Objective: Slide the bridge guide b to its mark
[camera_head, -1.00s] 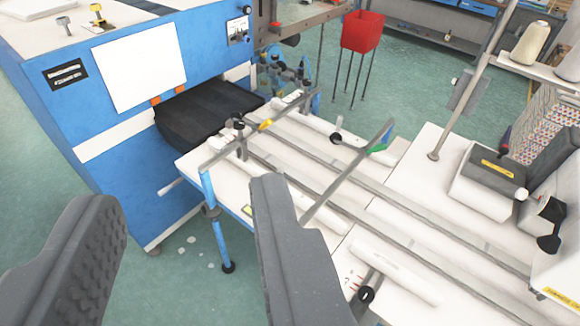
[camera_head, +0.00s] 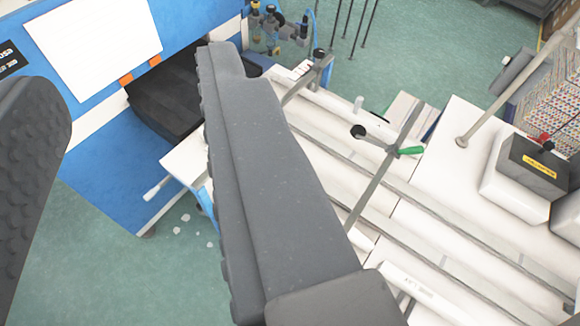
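Two crossbars span the long rails of the white table. The right finger covers the table's left part in this view. The green-tabbed bar is to the right of that finger, and no contact shows.
A blue machine (camera_head: 115,150) with a dark opening stands at the table's left end. A black knob (camera_head: 358,131) sits beside the rails. A thin upright post (camera_head: 500,100) and a dark box (camera_head: 540,165) stand on the right. Green floor (camera_head: 150,270) is open at lower left.

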